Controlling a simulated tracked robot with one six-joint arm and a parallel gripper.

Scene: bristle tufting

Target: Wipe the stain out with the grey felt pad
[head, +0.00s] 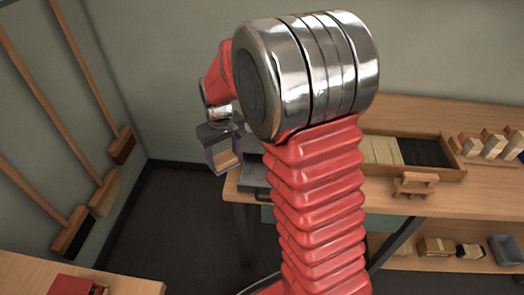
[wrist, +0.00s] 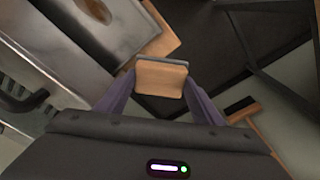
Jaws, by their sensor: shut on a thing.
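My gripper (wrist: 160,82) is shut on a wooden-backed block with a thin grey layer along its far edge, which looks like the grey felt pad (wrist: 162,77). In the head view my gripper (head: 224,160) hangs at the left end of the workbench, with the pad's wooden back (head: 226,161) between its fingers. The pad is in the air, over or just beyond the bench's left edge.
The workbench (head: 482,190) holds a wooden tray (head: 454,176) of light and dark bristles and several wooden blocks (head: 492,143). A grey metal piece (wrist: 85,35) lies close to the pad. Brooms (head: 104,195) lean on the left wall. Another wooden top (head: 130,288) is at lower left.

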